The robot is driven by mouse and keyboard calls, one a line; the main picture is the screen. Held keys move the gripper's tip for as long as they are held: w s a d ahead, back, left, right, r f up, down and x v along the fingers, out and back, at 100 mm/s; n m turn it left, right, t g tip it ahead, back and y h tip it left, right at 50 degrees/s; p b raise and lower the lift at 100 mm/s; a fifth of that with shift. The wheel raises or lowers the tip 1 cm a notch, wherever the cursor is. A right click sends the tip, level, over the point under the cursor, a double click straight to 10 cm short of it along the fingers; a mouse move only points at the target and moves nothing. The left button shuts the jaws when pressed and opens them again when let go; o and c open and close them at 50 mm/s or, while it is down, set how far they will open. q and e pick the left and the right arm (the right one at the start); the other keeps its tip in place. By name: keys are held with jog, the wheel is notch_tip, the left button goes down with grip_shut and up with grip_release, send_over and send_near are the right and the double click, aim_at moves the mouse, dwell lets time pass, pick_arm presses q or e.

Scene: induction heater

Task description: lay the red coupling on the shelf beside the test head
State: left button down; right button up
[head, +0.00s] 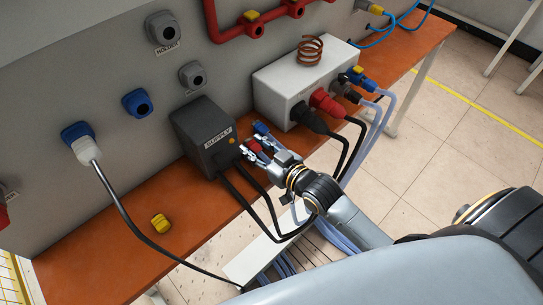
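The test head appears to be the white box (293,82) with a copper coil on top, standing on the orange-brown shelf (110,262). A red coupling (327,102) sits in its front between black ones, with a black cable. My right gripper (256,142) is at the front of the dark SUPPLY box (203,135), left of the test head. Its fingers are apart, with a small red part (253,147) showing between them, mostly hidden. I cannot tell whether they press on it. My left gripper is not in view.
Black cables (264,208) loop down from the SUPPLY box and test head past the shelf's front edge. A grey-white plug (86,149) with a cable is in the wall. The shelf is mostly bare at left.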

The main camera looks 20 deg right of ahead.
jog(key=v, duration=1)
jog(key=shift+s, duration=0.35)
